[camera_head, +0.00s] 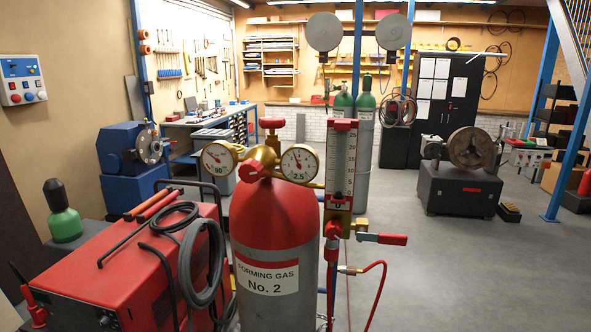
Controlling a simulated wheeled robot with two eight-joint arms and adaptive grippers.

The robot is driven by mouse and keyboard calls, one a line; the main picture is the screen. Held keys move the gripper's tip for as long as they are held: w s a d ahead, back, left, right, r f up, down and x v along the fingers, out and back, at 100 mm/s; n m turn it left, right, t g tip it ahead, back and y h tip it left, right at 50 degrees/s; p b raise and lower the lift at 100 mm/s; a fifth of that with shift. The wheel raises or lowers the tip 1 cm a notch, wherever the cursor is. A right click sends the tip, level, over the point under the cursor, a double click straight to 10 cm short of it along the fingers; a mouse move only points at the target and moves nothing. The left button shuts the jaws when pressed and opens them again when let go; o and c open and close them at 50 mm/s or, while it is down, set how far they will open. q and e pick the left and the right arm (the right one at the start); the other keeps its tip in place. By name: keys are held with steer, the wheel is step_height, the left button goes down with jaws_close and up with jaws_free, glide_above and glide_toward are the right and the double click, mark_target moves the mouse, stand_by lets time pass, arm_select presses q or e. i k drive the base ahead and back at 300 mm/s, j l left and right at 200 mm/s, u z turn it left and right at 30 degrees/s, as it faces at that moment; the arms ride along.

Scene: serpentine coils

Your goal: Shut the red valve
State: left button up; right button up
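A gas cylinder (271,222) with a red top and grey body stands upright in front of me, labelled "FORMING GAS No. 2". A brass regulator (264,155) on it carries a red knob (271,123) on top and another red knob (255,171) in front. Two round gauges, left (219,157) and right (299,163), flank it. A flowmeter (342,163) stands upright to the right. Below it, a red lever handle (392,239) sticks out to the right, roughly horizontal, beside a brass fitting (361,225). Which red part is the valve, I cannot tell. Neither gripper is in view.
A red welding machine (125,262) with black cables stands close on the left. A red hose (378,300) hangs below the lever. A grinder-like machine (461,180) stands farther right. The grey floor (480,270) at the right front is clear.

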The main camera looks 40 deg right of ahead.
mark_target(271, 123)
steer(key=i+j+z, duration=0.15)
steer(key=z, duration=0.85)
